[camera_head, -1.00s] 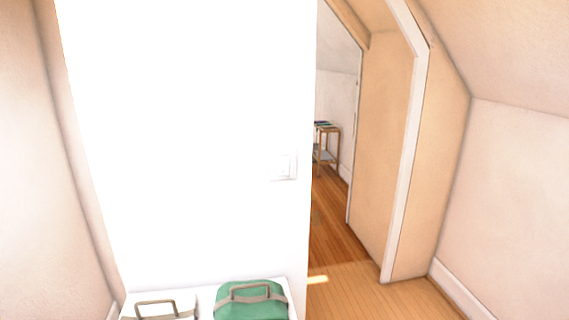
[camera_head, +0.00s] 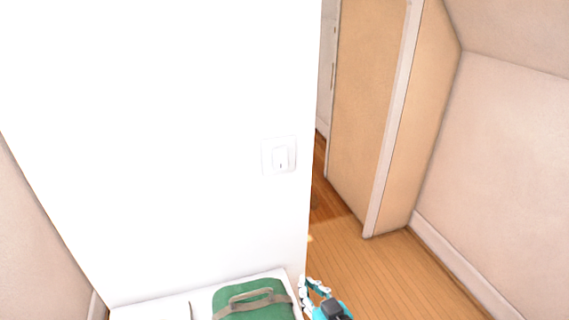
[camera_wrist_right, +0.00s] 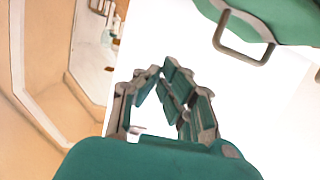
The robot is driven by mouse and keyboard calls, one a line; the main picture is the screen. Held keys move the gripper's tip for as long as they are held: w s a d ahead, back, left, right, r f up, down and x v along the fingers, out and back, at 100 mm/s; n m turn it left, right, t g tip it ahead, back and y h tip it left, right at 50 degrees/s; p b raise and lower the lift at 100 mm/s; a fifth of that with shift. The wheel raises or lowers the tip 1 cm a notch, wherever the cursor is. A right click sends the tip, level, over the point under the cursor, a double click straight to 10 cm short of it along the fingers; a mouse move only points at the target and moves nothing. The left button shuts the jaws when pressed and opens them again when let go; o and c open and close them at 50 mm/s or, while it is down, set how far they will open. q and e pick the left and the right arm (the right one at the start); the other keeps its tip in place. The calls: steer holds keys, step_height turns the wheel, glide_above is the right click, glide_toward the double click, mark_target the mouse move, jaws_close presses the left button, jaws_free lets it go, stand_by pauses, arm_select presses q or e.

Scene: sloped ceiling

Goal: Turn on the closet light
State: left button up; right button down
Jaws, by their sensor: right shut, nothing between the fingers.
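A white light switch (camera_head: 279,157) with a square plate is on the white wall (camera_head: 150,130), near its right edge. My right gripper (camera_head: 310,287) shows at the bottom of the head view, below and slightly right of the switch and apart from it. It is shut and empty. In the right wrist view the fingers of my right gripper (camera_wrist_right: 165,85) show against a white surface. The switch cannot be made out in that view. My left gripper is not in view.
A green case (camera_head: 250,301) with a handle lies on a white surface (camera_head: 165,305) below the switch, left of my right gripper. It also shows in the wrist view (camera_wrist_right: 275,18). A doorway and wooden floor (camera_head: 350,265) are at the right, beside a sloped wall (camera_head: 505,150).

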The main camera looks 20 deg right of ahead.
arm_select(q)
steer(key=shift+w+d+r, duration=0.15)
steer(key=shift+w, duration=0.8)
arm_select(e)
step_height(320, 180, up, 16)
steer(key=w+t, duration=0.1)
steer(key=t, duration=0.9)
steer(key=shift+w+a+m+h, duration=0.2)
steer(key=shift+m+h, duration=0.1)
steer(key=shift+m, duration=0.1)
steer(key=p, duration=0.5)
glide_toward(283, 155)
step_height(283, 155, up, 4)
steer(key=w, duration=0.2)
steer(key=w+f+p, duration=0.1)
steer(key=w, duration=0.1)
steer(key=shift+w, duration=0.1)
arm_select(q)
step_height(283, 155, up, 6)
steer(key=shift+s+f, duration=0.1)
